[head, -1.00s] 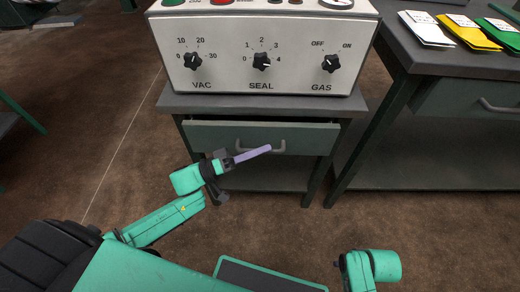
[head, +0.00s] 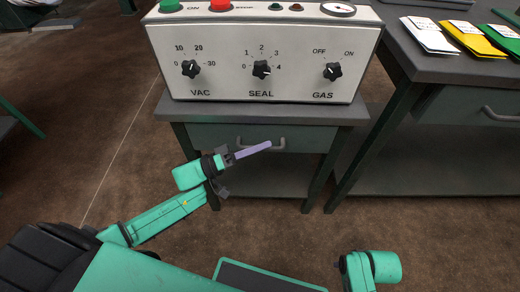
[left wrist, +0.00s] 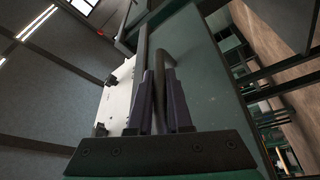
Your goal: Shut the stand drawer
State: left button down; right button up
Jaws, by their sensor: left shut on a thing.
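The stand drawer (head: 308,138) is a green-grey front under the stand's top, and it looks flush or nearly flush with the stand frame. Its grey bar handle (head: 281,145) is at the middle of the front. My left gripper (head: 265,145) reaches in from the left and is shut on this handle. In the left wrist view the handle (left wrist: 160,55) runs between the two dark purple fingers of my left gripper (left wrist: 161,80), with the drawer front (left wrist: 212,85) behind. My right gripper's fingers do not show, only part of that arm at the lower right.
The stand (head: 345,108) carries a white control box (head: 262,45) with knobs and buttons. A workbench (head: 450,72) with white, yellow and green packets stands close on the right. The brown floor in front of the stand is clear.

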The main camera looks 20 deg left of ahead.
pick_arm(q)
jog(key=shift+w+a, duration=0.1)
jog(key=shift+a, duration=0.05)
jog(key=c, duration=0.8)
grip_release()
jog(key=shift+c, duration=0.2)
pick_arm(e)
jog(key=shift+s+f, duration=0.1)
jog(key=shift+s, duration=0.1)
pick_arm(q)
jog(key=shift+f, duration=0.1)
jog(key=shift+a+f, duration=0.1)
jog(key=shift+a, duration=0.1)
jog(key=v, duration=1.4)
jog(key=shift+s+p, duration=0.2)
jog(key=shift+p, duration=0.25)
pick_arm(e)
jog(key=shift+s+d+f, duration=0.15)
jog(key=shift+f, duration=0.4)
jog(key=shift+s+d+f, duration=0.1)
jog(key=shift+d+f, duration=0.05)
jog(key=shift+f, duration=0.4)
